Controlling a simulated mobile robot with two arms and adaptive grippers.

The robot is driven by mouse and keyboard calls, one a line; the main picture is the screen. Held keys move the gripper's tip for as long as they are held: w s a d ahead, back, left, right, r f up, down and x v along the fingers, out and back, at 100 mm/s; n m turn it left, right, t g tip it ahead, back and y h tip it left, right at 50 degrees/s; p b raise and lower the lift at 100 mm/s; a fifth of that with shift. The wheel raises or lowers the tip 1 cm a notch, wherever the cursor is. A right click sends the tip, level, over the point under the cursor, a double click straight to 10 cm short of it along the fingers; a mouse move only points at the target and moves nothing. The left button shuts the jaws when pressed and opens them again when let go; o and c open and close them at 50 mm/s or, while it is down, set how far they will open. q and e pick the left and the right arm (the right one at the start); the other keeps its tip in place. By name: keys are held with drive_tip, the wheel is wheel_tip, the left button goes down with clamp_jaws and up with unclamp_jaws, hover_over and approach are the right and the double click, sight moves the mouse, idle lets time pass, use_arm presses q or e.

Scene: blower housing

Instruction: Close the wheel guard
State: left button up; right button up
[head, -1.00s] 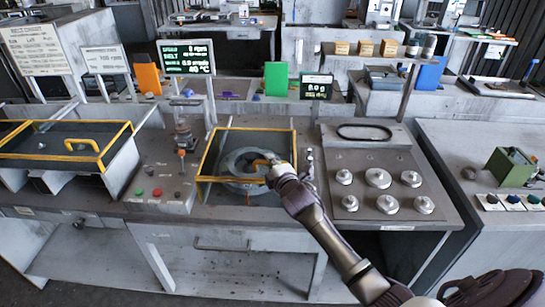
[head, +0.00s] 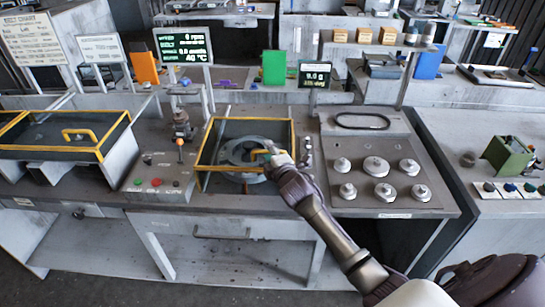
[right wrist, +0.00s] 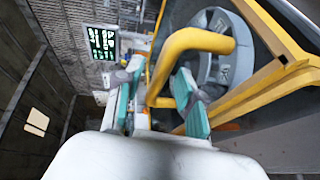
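The wheel guard (head: 293,135) is a yellow-framed clear cover over a grey wheel (head: 238,152) on the middle bench. I cannot tell from these views exactly how far it is tilted. Its yellow handle (right wrist: 205,40) is large in the right wrist view, with the wheel (right wrist: 222,65) behind it. My right gripper (head: 272,158) is at the handle, by the guard's right side. In the right wrist view the teal-padded fingers of this gripper (right wrist: 158,100) are apart, with part of the handle between them and no clear grip. My left gripper is not in view.
Another yellow-framed cover (head: 112,140) with a handle stands at the left. A control box with buttons (head: 156,183) is left of the wheel. A plate with several metal weights (head: 375,167) lies to the right. A speed display (head: 183,46) stands behind.

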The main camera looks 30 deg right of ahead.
drive_tip(key=v, duration=1.2)
drive_tip(key=s+a+f+m+g+y, duration=0.1)
drive_tip(key=s+a+f+m+g, duration=0.35)
drive_tip(key=s, duration=0.55)
drive_tip(key=s+a+f+m+g+y, duration=0.1)
drive_tip(key=s+a+f+m+g, duration=0.3)
drive_tip(key=s, duration=0.5)
drive_tip(key=s+a+f+m+g+y, duration=0.1)
drive_tip(key=s+a+f+m+g, duration=0.25)
drive_tip(key=s, duration=0.65)
wheel_tip(320, 180, down, 28)
drive_tip(key=d+m+g+b, duration=0.1)
drive_tip(key=g+b, duration=0.1)
drive_tip(key=b, duration=0.1)
drive_tip(key=s+d+f+b, duration=0.2)
drive_tip(key=s+d+f, duration=0.1)
drive_tip(key=s+f, duration=1.4)
wheel_tip(320, 180, down, 2)
drive_tip(key=shift+s+f+g, duration=0.1)
drive_tip(key=shift+s+g, duration=0.15)
drive_tip(key=shift+g, duration=0.15)
